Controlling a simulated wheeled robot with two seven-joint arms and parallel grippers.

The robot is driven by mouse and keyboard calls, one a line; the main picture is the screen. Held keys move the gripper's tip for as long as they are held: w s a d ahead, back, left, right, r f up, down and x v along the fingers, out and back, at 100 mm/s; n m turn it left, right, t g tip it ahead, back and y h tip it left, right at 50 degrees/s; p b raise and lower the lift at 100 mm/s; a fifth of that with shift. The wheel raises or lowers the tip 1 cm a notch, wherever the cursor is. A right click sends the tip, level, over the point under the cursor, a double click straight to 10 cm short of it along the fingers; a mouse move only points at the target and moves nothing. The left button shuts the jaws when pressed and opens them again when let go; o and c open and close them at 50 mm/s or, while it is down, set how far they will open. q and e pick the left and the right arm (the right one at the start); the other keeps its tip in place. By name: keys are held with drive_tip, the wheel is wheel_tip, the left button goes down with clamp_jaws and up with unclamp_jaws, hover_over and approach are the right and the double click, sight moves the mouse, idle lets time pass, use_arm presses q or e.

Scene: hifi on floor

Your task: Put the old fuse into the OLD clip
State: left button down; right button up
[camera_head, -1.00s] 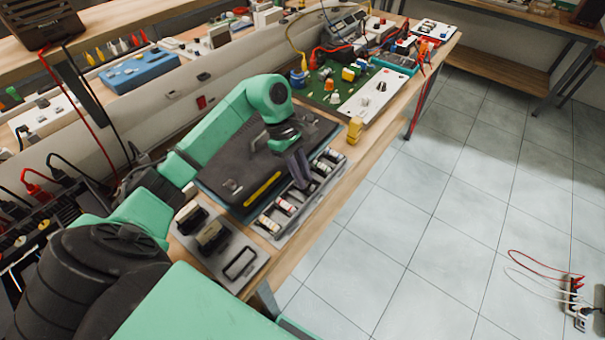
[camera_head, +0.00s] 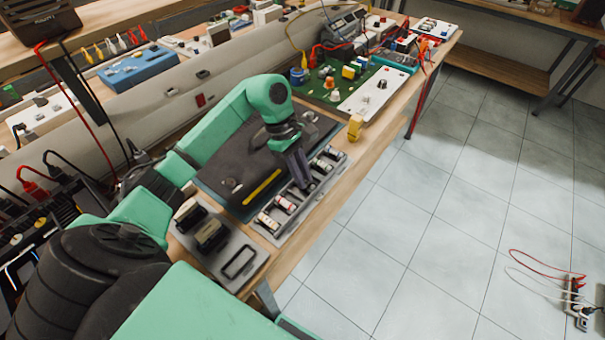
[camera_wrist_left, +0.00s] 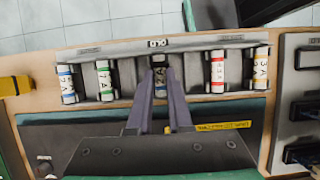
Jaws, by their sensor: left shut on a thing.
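The fuse rack (camera_head: 270,233) is a grey tray along the table's front edge; it also shows in the left wrist view (camera_wrist_left: 190,44). Its middle place carries a small OLD label (camera_wrist_left: 157,43), seen upside down. My left gripper (camera_head: 304,186) points down over this middle place, shut on the old fuse (camera_wrist_left: 160,76). In the left wrist view the fuse is between my fingertips (camera_wrist_left: 160,92), lined up below the label. The fingers partly hide it and the OLD clip, so I cannot tell whether it is fully seated. My right gripper is out of view.

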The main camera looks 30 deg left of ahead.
use_arm(q)
drive_tip(key=c, duration=0.8)
unclamp_jaws()
drive_tip(key=shift+o, duration=0.2)
drive_tip(key=v, duration=1.4)
drive_tip(key=shift+r, duration=0.25)
drive_tip(key=shift+a+f, duration=0.1)
drive_tip(key=shift+a, duration=0.05)
